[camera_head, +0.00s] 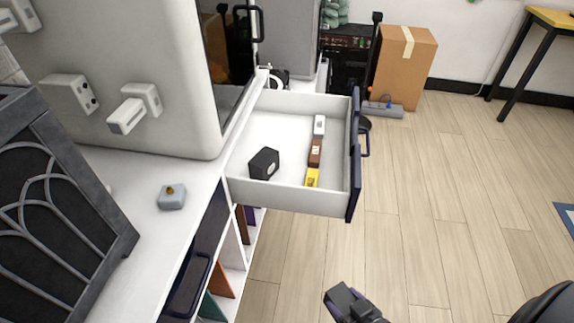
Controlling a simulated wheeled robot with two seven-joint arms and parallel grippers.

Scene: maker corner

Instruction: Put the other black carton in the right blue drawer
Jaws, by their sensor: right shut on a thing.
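The blue-fronted drawer (290,199) is pulled open from the white counter, with its dark blue front facing right. Inside it, a black carton (264,163) with a pale round mark stands towards the left. My right gripper (351,303) is at the bottom edge of the head view, below and in front of the drawer, outside it. It is shut on a dark block that looks like a black carton; little of it can be told apart from the dark fingers. My left gripper is not in view.
A white box (319,125), brown box (315,153) and yellow box (312,178) line the drawer's right side. Free floor (430,200) lies right of it. A small grey block (172,197) sits on the counter (150,240). A cardboard box (403,68) stands behind.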

